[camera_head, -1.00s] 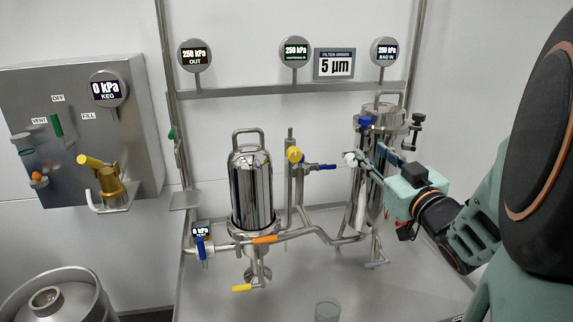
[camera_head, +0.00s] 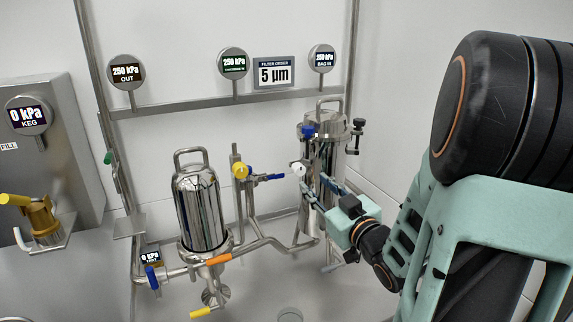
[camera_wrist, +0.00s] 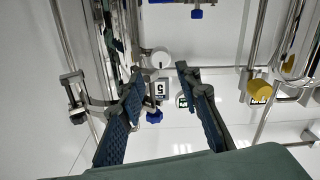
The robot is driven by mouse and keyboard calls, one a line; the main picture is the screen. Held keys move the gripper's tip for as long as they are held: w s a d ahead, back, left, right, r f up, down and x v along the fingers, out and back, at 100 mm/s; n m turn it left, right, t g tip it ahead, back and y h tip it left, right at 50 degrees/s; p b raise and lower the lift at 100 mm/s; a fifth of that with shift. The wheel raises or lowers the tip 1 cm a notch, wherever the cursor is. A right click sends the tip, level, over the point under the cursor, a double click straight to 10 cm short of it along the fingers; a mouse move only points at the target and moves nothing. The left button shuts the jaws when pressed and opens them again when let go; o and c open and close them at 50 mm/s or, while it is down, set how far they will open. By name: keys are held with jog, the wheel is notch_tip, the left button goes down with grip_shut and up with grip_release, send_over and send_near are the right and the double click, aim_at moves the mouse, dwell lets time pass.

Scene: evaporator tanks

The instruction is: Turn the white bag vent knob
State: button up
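The white knob (camera_head: 298,168) sits on the left side of the tall steel bag filter housing (camera_head: 326,128). In the wrist view the round white knob (camera_wrist: 160,58) shows ahead, between the fingertips in the picture, with a small label below it. My gripper (camera_head: 313,182) is beside the knob, close in front of the housing. In the wrist view my gripper (camera_wrist: 159,72) is open, one finger on each side, with a clear gap and nothing held. I cannot tell whether a fingertip touches the knob.
A blue knob (camera_head: 308,131) is on the housing above the white one. A yellow knob (camera_head: 240,171) and blue lever (camera_head: 270,177) are to the left. A polished filter housing (camera_head: 199,210) stands further left. A steel rail (camera_head: 180,105) carries gauges behind.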

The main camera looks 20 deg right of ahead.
aim_at(301, 172)
jog(key=w+b, duration=0.1)
jog(key=w, duration=0.6)
jog(key=shift+w+a, duration=0.15)
jog(key=shift+w, duration=0.1)
grip_shut()
jog(key=m+p, duration=0.3)
jog(key=m, duration=0.1)
jog(key=shift+r+p, duration=0.1)
jog(key=shift+p, duration=0.25)
jog(key=m+p, duration=0.3)
jog(key=m, duration=0.3)
jog(key=shift+f+p, duration=0.2)
jog(key=shift+p, duration=0.2)
